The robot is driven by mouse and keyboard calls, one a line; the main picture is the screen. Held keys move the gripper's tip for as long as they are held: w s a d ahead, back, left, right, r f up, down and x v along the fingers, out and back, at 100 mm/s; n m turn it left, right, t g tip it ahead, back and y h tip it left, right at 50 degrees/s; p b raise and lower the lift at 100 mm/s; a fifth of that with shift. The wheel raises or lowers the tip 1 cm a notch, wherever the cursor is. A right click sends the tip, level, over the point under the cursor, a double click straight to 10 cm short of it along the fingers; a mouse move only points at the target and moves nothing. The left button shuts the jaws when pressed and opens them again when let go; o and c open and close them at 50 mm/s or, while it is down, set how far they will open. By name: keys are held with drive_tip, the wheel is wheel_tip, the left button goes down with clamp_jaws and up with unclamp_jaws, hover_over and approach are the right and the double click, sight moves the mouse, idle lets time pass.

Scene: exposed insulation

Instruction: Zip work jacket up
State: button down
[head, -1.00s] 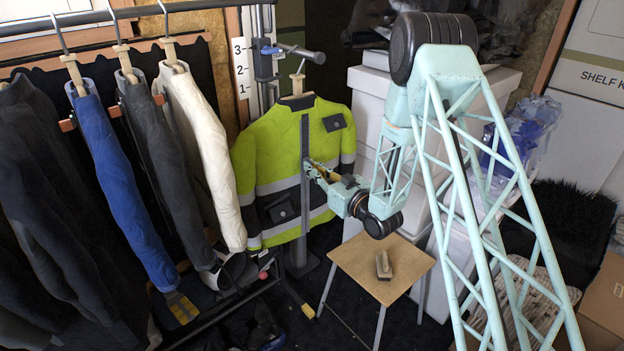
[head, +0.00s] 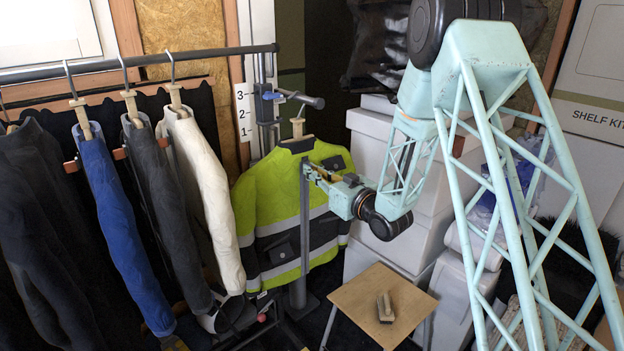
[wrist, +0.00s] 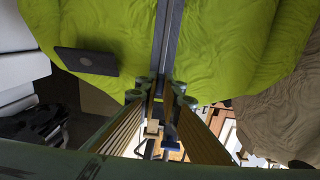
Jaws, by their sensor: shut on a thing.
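A yellow-green and dark work jacket (head: 275,190) with pale reflective bands hangs upright on a wooden hanger. Its front zip (head: 304,225) runs down the middle as a grey strip. My gripper (head: 308,169) is at the zip on the upper chest, level with the dark chest pocket (head: 334,163) and a little below the collar. In the wrist view, my gripper (wrist: 162,95) has its fingertips shut together on the zip strip (wrist: 167,35). The zip pull itself is hidden between the fingertips. The jacket's cloth (wrist: 225,45) fills the top of that view.
A rail (head: 200,53) with several hanging garments, including a white one (head: 208,185) and a blue one (head: 120,225), stands left of the jacket. A small wooden table (head: 365,325) with a brush (head: 385,307) stands in front. White boxes (head: 385,255) are stacked at right.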

drive_tip(key=shift+r, duration=0.25)
drive_tip(key=c, duration=2.8)
unclamp_jaws()
drive_tip(key=v, duration=1.2)
drive_tip(key=shift+d, duration=0.1)
